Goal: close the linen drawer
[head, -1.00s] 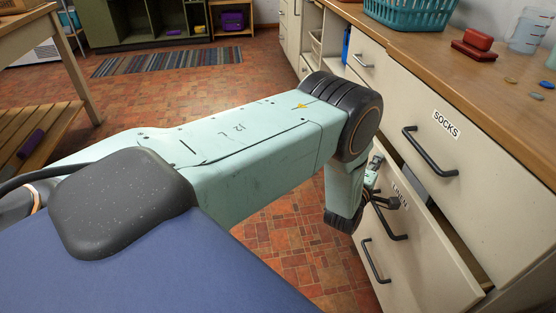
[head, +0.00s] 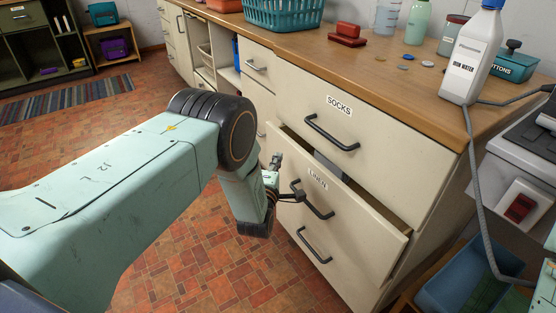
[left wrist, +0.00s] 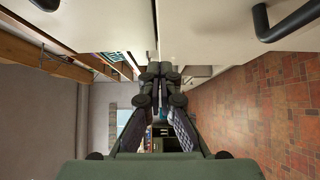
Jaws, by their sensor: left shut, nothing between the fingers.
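The linen drawer (head: 365,235) is a cream front with a LINEN label, standing partly open below the socks drawer (head: 385,140). A dark gap shows along its top edge. Its black bar handle (head: 318,203) is on the front. My left gripper (head: 297,193) is shut and empty, at the left part of this front by the label and the handle's upper end. I cannot tell whether it touches. In the left wrist view the closed fingers (left wrist: 160,72) point at a gap between cream panels, with a black handle (left wrist: 287,20) at upper right. My right gripper is out of view.
The wooden counter (head: 440,115) above holds a teal basket (head: 283,12), a red box, bottles and an iron water jug (head: 473,55). A grey cable hangs at the right over a blue bin (head: 465,285). The tiled floor left of the drawers is clear.

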